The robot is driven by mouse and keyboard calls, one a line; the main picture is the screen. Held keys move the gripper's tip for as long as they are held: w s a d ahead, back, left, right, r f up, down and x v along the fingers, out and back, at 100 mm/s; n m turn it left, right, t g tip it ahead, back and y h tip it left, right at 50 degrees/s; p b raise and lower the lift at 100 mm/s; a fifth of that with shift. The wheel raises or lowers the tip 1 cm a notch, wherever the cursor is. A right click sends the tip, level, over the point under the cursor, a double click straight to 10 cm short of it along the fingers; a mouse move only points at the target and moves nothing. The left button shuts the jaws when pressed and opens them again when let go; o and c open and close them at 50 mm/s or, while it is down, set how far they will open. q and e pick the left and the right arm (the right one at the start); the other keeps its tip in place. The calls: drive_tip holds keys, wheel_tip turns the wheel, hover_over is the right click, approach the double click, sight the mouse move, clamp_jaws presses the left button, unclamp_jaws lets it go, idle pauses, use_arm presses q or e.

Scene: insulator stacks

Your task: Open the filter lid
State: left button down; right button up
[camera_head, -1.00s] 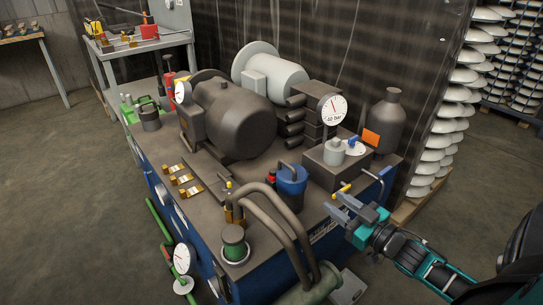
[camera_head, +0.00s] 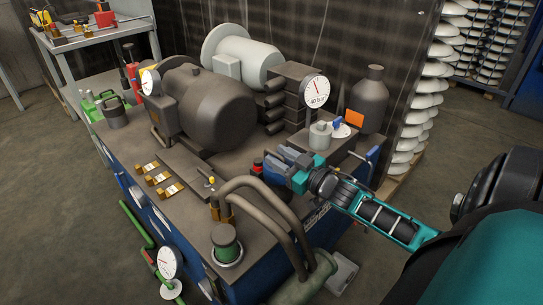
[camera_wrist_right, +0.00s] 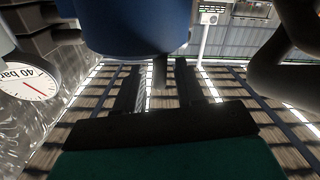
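The blue filter housing (camera_head: 275,178) stands on the power unit's top plate, mostly hidden behind my right gripper (camera_head: 288,158). In the right wrist view the blue housing (camera_wrist_right: 130,30) fills the top of the picture. My right gripper (camera_wrist_right: 158,88) shows there with its two dark fingers apart, close to the blue housing. A small grey part (camera_wrist_right: 160,73) shows between the fingers; I cannot tell whether it is the lid's handle or whether the fingers touch it. My left gripper is in neither view.
Curved brown pipes (camera_head: 264,192) stand close in front of the filter. A pressure gauge (camera_head: 316,90) and a grey block (camera_head: 329,153) stand behind to the right. A large dark motor (camera_head: 215,108) is behind left. Floor at the left is free.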

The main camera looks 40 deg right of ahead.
sight(268, 150)
drive_tip(key=shift+w+a+b, duration=0.15)
drive_tip(key=shift+w+b, duration=0.15)
drive_tip(key=shift+w, duration=1.35)
drive_tip(key=shift+c, duration=0.3)
clamp_jaws()
